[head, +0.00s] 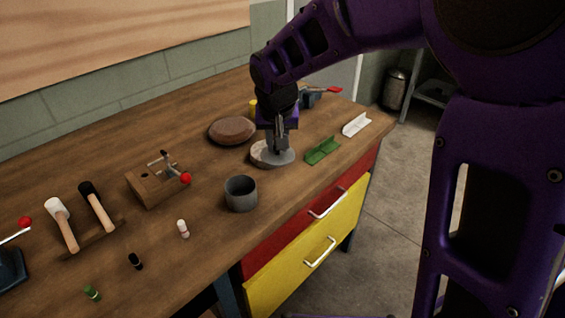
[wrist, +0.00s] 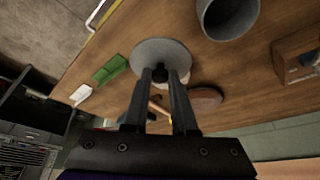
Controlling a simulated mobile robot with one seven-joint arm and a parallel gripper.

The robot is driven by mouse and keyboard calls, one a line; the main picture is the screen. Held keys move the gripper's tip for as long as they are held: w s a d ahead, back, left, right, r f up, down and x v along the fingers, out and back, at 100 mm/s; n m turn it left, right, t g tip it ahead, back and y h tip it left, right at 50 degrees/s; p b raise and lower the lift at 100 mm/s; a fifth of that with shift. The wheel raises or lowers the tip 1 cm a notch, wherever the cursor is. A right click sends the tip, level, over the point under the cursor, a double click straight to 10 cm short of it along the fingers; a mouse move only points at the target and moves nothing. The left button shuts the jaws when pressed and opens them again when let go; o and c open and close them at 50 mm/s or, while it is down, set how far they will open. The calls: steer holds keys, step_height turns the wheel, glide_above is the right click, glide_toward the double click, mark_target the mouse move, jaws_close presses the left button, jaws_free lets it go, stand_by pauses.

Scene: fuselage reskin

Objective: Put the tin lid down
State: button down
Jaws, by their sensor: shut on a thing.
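The tin lid (head: 281,159) is a flat grey disc with a small dark knob. My gripper (head: 279,148) points down from above and is shut on this knob. In the wrist view the lid (wrist: 155,50) lies across the fingertips of my gripper (wrist: 160,74). A pale round piece (head: 258,147) shows partly behind the lid, low over the bench. I cannot tell whether the lid touches it or the bench top. The grey open tin (head: 241,195) stands upright to the front left of the lid, apart from it; it also shows in the wrist view (wrist: 216,22).
On the wooden bench (head: 210,205), a brown round pad (head: 232,130) lies behind left. A green angle piece (head: 322,150) and a white one (head: 356,124) lie to the right. A wooden block with a red-knobbed clamp (head: 150,188) and mallets (head: 66,228) are left.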

mark_target(280, 163)
step_height(280, 163, down, 10)
steer(key=shift+d+f+b, duration=0.1)
steer(key=shift+d+b, duration=0.05)
steer(key=shift+b, duration=0.9)
steer(key=shift+f, duration=0.1)
steer(key=shift+f, duration=0.15)
steer(key=c, duration=0.7)
jaws_free()
steer(key=shift+r, duration=0.4)
steer(key=p+v, duration=0.2)
steer(key=v, duration=0.9)
steer(key=shift+s+r, duration=0.1)
steer(key=shift+r, duration=0.25)
